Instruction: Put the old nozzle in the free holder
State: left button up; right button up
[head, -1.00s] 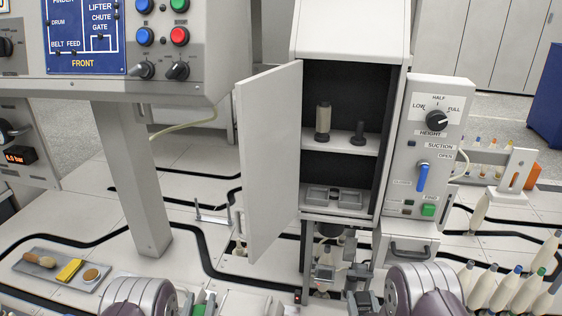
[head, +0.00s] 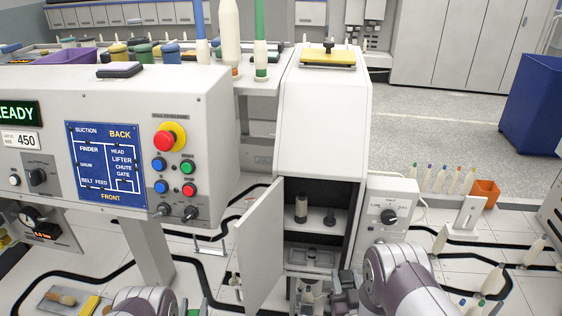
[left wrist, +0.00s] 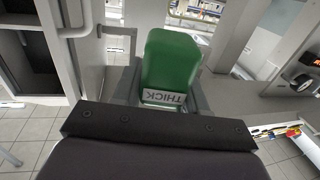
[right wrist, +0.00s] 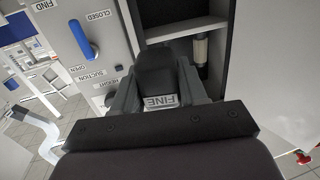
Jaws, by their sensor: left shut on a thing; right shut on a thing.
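My left gripper (left wrist: 172,85) is shut on a green nozzle block (left wrist: 172,62) labelled THICK, beside the open cabinet. My right gripper (right wrist: 155,85) is shut on a black nozzle block (right wrist: 156,68) labelled FINE, in front of the cabinet opening; the gripper also shows in the head view (head: 345,292). The white cabinet (head: 322,130) has its door (head: 262,248) open to the left. On its inner shelf stand a brownish cylinder (head: 301,208) and a shorter dark peg (head: 330,217), apart from each other. I cannot tell which is a holder. A grey recessed tray (head: 296,257) lies below.
A control box (head: 390,200) with a knob is right of the cabinet. The large button panel (head: 205,120) stands at left. White bobbins (head: 492,282) stand at lower right. A small tray (head: 52,306) with a brush is at lower left.

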jog(key=w+a+f+y+b, duration=0.1)
jog(key=w+a+f+b, duration=0.1)
jog(key=a+f+b, duration=0.45)
jog(key=m+h+b, duration=0.2)
jog(key=h+b, duration=0.2)
jog(key=b, duration=0.8)
send_over(325, 259)
notch_tip(325, 259, down, 4)
jog(key=shift+w+r, duration=0.1)
jog(key=shift+r, duration=0.1)
jog(key=shift+f+b, duration=0.35)
jog(key=shift+f, duration=0.1)
jog(key=shift+f, duration=0.25)
jog(key=shift+f+b, duration=0.75)
jog(key=shift+b, duration=0.15)
